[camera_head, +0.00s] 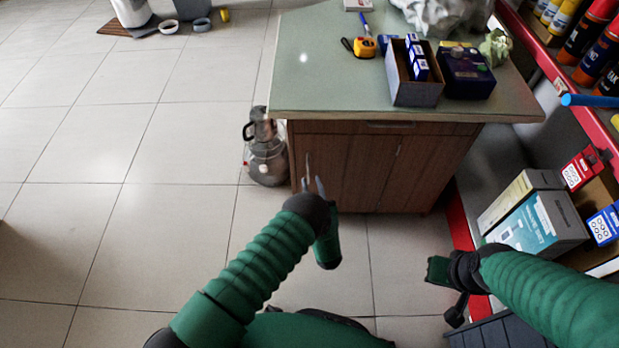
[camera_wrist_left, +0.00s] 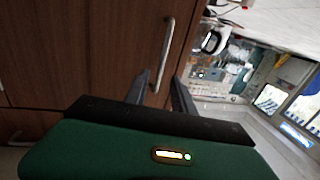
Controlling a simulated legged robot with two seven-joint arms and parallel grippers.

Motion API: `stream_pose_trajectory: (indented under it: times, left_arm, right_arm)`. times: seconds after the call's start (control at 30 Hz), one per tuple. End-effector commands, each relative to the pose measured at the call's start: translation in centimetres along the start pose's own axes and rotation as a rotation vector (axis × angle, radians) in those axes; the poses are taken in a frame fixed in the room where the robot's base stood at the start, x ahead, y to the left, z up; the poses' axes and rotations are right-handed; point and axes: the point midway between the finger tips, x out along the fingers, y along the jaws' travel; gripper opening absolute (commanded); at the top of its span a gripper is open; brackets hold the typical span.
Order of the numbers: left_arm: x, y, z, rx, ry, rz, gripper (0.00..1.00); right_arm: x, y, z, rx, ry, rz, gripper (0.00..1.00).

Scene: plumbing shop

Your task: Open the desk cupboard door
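The desk (camera_head: 330,90) has a wooden cupboard front below its grey-green top. The cupboard door (camera_head: 345,165) looks shut. Its long metal handle (camera_wrist_left: 166,50) stands upright near the door's edge in the left wrist view. My left gripper (camera_head: 313,185) is in front of the door's left side. In the left wrist view its two fingers (camera_wrist_left: 161,92) are apart, with the handle's lower end seen between them. I cannot tell whether they touch it. My right gripper (camera_head: 440,270) is low at the right, away from the door; its fingers are not clear.
Boxes (camera_head: 535,220) and a red-edged shelf (camera_head: 560,80) close off the right. The tiled floor (camera_head: 90,190) at the left is clear.

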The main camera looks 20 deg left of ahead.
Motion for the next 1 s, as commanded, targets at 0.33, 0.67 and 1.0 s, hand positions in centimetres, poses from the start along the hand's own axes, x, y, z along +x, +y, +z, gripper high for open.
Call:
stream_pose_trajectory:
  times: [0.33,0.67,1.0]
  left_arm:
    - [4.7,0.0,0.1,0.0,-0.001,0.001,0.3]
    - [4.7,0.0,0.0,0.0,-0.001,0.002,0.16]
    - [4.7,0.1,0.0,0.0,-0.001,0.002,0.0]
  right_arm:
    - [1.9,0.0,0.4,0.0,0.0,0.0,0.0]
    - [1.8,0.0,0.4,0.0,0.0,0.0,0.0]
    - [1.8,0.0,0.4,0.0,0.0,0.0,0.0]
